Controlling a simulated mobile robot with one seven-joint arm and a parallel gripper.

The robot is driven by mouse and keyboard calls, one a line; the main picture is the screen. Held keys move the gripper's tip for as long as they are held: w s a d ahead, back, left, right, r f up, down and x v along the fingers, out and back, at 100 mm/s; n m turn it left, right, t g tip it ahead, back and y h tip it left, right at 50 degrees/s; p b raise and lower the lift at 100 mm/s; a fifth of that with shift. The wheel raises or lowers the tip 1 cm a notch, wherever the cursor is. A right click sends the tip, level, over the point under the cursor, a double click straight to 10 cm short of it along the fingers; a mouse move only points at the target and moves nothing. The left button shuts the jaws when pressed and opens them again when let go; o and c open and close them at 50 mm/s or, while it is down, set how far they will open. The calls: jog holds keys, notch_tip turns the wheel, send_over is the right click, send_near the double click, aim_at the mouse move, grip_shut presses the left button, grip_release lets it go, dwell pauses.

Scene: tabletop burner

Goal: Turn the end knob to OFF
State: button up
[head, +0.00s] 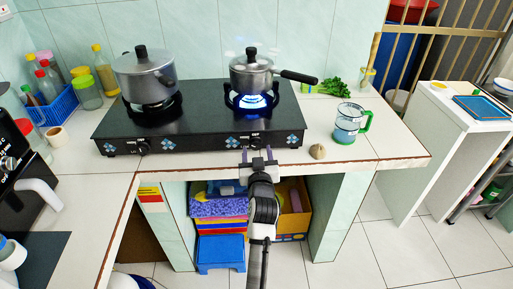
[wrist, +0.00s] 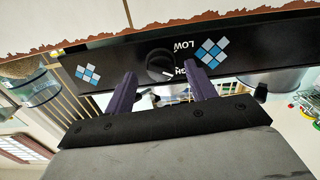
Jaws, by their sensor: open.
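A black two-burner stove (head: 200,130) sits on the counter. Its right burner shows a blue flame (head: 252,101) under a lidded pan (head: 252,75). The right-hand knob (head: 255,141) on the front panel also shows in the wrist view (wrist: 160,66), with LOW and HIGH printed beside it and a white mark on its face. The left knob (head: 143,147) is under the other burner, where no flame shows. My gripper (head: 257,152) is open in front of the right knob. In the wrist view its purple fingers straddle the knob's outline; I cannot tell whether they touch it.
A lidded pot (head: 145,78) stands on the left burner. The pan's handle (head: 299,76) points right. A blue-green mug (head: 348,123) and a small brown object (head: 317,152) are right of the stove. The counter's front edge (head: 300,168) runs beneath my gripper.

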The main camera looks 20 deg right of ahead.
jog(key=shift+x, duration=0.8)
jog(key=shift+c, duration=0.5)
jog(key=c, duration=0.9)
jog(key=shift+m, duration=0.4)
jog(key=m+p, duration=0.2)
jog(key=m, duration=0.3)
jog(key=m+p, duration=0.3)
jog(key=m, duration=0.3)
jog(key=shift+a, duration=0.1)
